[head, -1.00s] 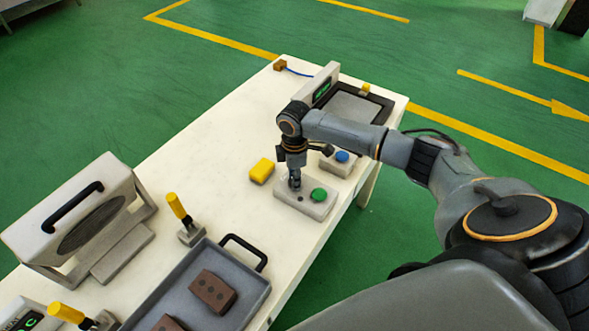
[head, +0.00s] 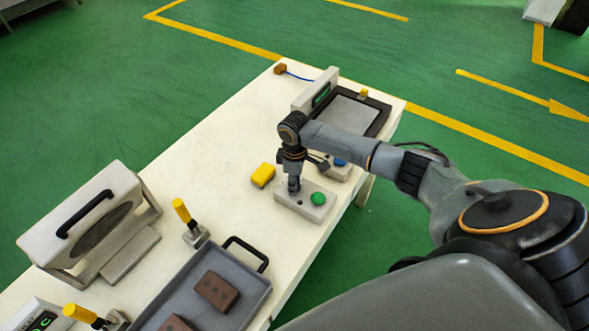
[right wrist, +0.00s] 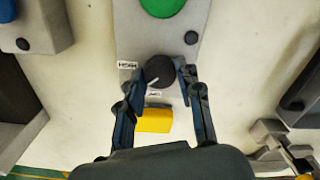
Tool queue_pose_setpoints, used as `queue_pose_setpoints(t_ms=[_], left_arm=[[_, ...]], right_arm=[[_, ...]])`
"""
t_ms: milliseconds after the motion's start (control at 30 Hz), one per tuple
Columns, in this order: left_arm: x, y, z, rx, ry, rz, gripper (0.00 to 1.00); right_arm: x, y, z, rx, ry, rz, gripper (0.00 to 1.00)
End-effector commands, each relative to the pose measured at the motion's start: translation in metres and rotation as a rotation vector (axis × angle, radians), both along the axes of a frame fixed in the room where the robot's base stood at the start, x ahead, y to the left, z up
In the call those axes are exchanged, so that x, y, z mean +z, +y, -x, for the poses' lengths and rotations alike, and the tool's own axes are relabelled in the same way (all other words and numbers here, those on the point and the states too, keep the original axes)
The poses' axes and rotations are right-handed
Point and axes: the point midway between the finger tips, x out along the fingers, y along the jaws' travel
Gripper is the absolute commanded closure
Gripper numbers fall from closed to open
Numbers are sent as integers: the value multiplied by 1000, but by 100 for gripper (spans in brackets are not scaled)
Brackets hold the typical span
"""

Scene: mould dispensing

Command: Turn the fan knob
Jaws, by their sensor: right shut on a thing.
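The fan knob (right wrist: 158,71) is a black round dial with a white pointer line, on a light grey control box (head: 291,204) that also has a green button (head: 318,199). Small white labels sit beside the knob. In the right wrist view the pointer line points down and left. My right gripper (right wrist: 160,76) has its fingers on both sides of the knob and is shut on it. In the head view my right gripper (head: 294,190) points down onto the box and hides the knob. My left gripper is not in view.
A yellow block (head: 263,175) lies left of the box; a blue button (head: 340,162) is just behind it. A grey tray (head: 262,290) with brown bricks and a yellow-handled lever (head: 182,211) stand nearer. The white table (head: 220,165) is clear at far left.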

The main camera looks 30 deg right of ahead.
Motion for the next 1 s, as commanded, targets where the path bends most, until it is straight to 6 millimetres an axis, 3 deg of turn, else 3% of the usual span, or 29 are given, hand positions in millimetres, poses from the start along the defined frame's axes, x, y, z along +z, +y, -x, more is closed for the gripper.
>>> queue_pose_setpoints(t_ms=[133,167,267,667,1000], left_arm=[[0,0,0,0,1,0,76],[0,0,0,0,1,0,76],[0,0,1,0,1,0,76],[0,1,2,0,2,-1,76],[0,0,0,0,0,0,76]], right_arm=[[-1,1,1,1,1,-1,96],[-1,1,1,2,1,-1,61],[-1,1,1,2,1,-1,42],[7,0,0,2,-1,-1,42],[74,0,-1,2,-4,0,42]])
